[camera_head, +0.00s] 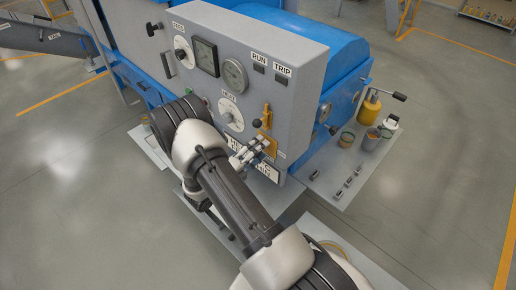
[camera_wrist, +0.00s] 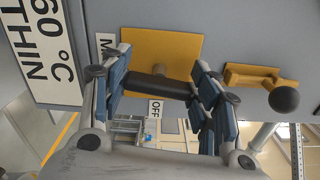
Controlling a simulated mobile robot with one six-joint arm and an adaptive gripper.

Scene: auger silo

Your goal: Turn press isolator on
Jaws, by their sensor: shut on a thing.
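The press isolator has a yellow square plate (camera_wrist: 160,50) on the grey panel, with a black handle (camera_wrist: 158,86) in front of it. In the wrist view the handle lies nearly level in the picture, between the blue finger pads of my gripper (camera_wrist: 160,78). My gripper is shut on this handle. A white OFF label (camera_wrist: 155,109) shows just below the handle. Another label (camera_wrist: 106,41), starting with M, is partly hidden by a finger. In the head view my gripper (camera_head: 254,149) is at the lower panel, and the yellow plate (camera_head: 271,147) shows beside it.
A yellow lever with a black ball knob (camera_wrist: 285,98) sits close to the right finger. A "60 °C THIN" sign (camera_wrist: 40,50) is at left. In the head view, dials, RUN and TRIP lamps (camera_head: 281,78) sit above.

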